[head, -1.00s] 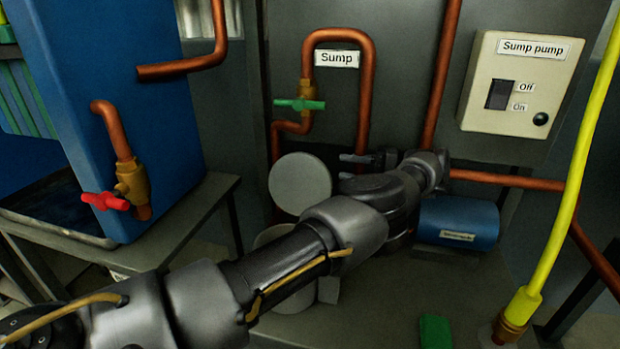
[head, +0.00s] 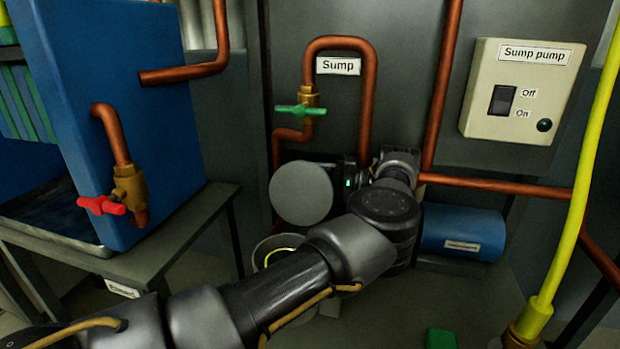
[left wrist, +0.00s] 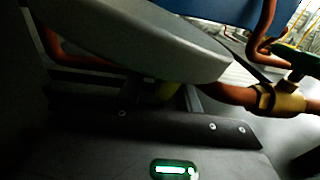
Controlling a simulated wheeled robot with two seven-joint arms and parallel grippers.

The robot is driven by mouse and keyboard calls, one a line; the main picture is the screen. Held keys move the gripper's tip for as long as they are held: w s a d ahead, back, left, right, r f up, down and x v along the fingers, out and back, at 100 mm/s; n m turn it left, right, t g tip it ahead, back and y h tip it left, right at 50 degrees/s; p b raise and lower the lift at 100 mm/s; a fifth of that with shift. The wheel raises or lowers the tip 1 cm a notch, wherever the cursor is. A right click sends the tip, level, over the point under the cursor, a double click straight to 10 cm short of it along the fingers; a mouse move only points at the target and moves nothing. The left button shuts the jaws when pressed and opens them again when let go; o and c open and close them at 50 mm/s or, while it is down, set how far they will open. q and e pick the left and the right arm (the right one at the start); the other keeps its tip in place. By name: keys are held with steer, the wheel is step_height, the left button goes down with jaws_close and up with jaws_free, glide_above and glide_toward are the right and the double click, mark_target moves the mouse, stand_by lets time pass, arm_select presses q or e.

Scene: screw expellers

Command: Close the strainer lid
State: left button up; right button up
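The strainer lid (head: 301,193) is a round grey disc standing tilted up, its flat face toward the head camera. Below it is the round strainer body (head: 262,250), open at the top, with a yellow rim line inside, partly hidden by my left arm. My left gripper (left wrist: 160,97) is just right of and behind the lid; in the head view its fingertips are hidden by the lid. In the left wrist view the lid (left wrist: 150,45) crosses close over the fingers, which look apart with nothing between them. I cannot tell whether they touch the lid. My right gripper is not in view.
A copper sump pipe (head: 367,110) with a green-handled valve (head: 300,110) rises behind the lid. A blue cylinder (head: 463,232) lies right of my arm. A blue tank (head: 120,120) with a red-handled valve stands left. A yellow hose (head: 575,190) runs down the right.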

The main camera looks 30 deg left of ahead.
arm_select(q)
steer(key=shift+s+a, duration=0.2)
steer(key=shift+a, duration=0.3)
jaws_close()
